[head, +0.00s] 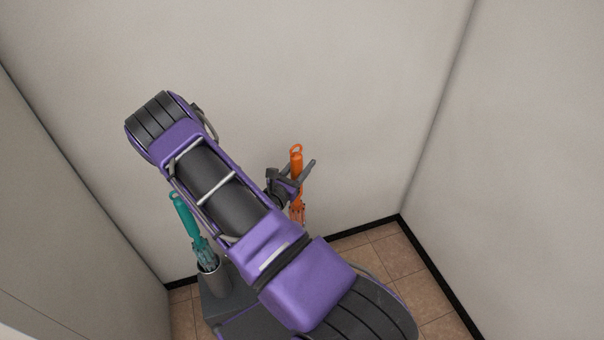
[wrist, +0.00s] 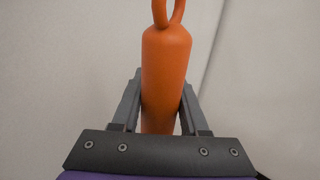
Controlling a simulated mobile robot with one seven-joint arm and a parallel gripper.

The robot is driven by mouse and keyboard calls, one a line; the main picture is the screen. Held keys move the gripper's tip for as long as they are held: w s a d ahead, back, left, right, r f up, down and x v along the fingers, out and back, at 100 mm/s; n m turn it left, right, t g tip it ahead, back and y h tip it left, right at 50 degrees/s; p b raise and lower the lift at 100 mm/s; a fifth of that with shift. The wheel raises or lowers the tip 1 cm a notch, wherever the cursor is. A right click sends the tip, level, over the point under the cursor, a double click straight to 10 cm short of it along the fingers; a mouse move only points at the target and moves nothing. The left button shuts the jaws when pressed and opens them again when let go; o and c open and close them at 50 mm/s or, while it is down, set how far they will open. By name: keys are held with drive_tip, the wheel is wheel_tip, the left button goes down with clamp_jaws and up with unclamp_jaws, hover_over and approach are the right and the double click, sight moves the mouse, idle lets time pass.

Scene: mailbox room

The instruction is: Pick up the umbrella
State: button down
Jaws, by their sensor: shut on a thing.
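An orange umbrella (head: 296,162) hangs upright in my gripper (head: 303,177) in the head view, its looped handle end up and its folded part below. The wrist view shows the orange handle (wrist: 166,75) between the two dark fingers of my gripper (wrist: 161,108), which is shut on it. A teal umbrella (head: 188,218) leans in a grey metal holder (head: 215,281) to the left, partly behind my purple arm. The lower end of the orange umbrella is partly hidden.
Pale walls (head: 330,60) meet in a corner at the right, with a black baseboard (head: 436,268) along the floor. The brown tiled floor (head: 396,258) is clear at lower right. A dark surface near the holder is partly hidden by my arm.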

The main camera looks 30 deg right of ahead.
wheel_tip(320, 180, up, 22)
drive_tip(key=p, duration=0.4)
drive_tip(key=shift+r, duration=0.15)
